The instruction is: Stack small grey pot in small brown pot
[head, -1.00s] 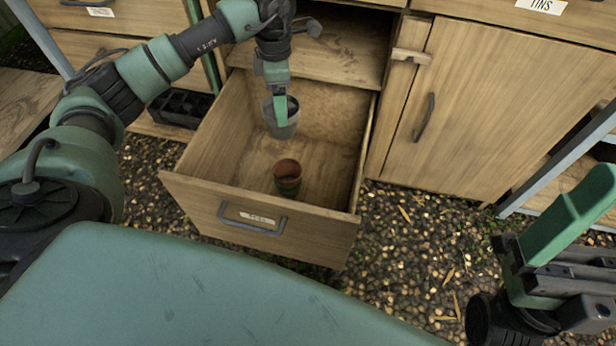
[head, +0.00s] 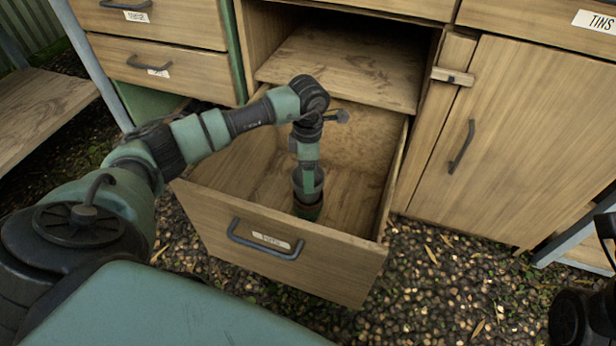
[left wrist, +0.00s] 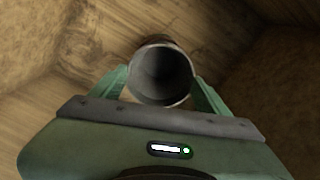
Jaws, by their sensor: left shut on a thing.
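The small grey pot (head: 297,186) is upright in my left gripper (head: 308,188), which is shut on its wall and points down into the open drawer. In the left wrist view the grey pot's round mouth (left wrist: 160,76) shows between the two green fingers. The small brown pot (head: 308,212) stands on the drawer floor directly below the grey pot, mostly hidden by it and the gripper. The two pots overlap in the head view; I cannot tell how far the grey pot's base is inside the brown one. My right gripper's fingers are out of view.
The open wooden drawer (head: 215,212) surrounds the pots, with bare floor around them. An open shelf space (head: 345,65) is above and behind it. A closed cupboard door (head: 490,140) is at the right. Pebbled ground (head: 430,270) lies in front.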

